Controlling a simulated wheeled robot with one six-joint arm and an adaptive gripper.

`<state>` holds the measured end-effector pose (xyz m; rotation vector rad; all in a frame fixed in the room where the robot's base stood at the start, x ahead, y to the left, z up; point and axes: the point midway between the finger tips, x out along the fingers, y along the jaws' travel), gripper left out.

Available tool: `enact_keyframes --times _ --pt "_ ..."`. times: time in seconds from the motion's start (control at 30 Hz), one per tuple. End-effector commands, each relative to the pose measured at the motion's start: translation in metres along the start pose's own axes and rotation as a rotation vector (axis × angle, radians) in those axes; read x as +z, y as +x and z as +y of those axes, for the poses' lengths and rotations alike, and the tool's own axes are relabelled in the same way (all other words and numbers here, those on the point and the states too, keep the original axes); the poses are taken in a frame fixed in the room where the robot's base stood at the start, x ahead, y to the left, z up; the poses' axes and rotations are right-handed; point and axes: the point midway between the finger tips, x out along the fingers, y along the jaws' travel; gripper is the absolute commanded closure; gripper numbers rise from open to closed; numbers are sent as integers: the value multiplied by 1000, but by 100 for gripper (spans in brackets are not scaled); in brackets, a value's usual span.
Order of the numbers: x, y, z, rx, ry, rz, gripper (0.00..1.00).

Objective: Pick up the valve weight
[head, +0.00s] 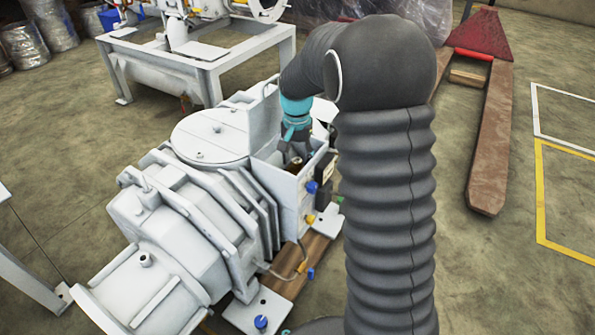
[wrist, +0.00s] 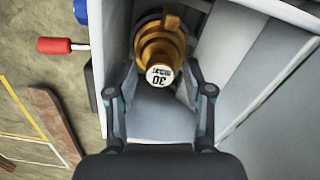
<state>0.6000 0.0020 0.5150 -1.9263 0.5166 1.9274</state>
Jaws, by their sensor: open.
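The valve weight (wrist: 160,55) shows in the wrist view as a stepped, brass-coloured round piece with a white top marked 30. It sits inside a white open-topped box on the pump, near one wall. In the head view it is a small brownish spot (head: 296,160) inside the box, mostly hidden by my gripper. My gripper (wrist: 155,95) is open, with its two fingers spread on either side of the weight's lower end in the wrist view. I cannot tell whether the fingers touch it. In the head view my gripper (head: 295,148) points down into the box.
The box's walls (head: 278,185) stand close around my gripper. The white pump (head: 190,205) with its round lid lies to the left. A red-ended fitting (wrist: 54,45) and a blue knob (head: 312,187) stick out from the box's outer side. A pallet jack (head: 490,130) stands at the back right.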

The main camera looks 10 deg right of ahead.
Motion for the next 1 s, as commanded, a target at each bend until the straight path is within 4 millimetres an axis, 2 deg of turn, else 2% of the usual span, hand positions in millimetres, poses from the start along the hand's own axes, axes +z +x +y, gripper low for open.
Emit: enact_keyframes --times 0.03,0.17,0.43,0.47,0.6,0.67,0.9,1.0 --pt "0 9 0 1 0 -2 49" --pt "0 20 0 0 0 -1 49" --pt "0 23 0 0 0 1 49" --pt "0 23 0 0 0 1 51" --pt "0 23 0 0 0 1 86" --pt "0 23 0 0 0 1 100" --pt "0 22 0 -1 0 2 100" --pt "-1 15 0 -2 0 3 100"
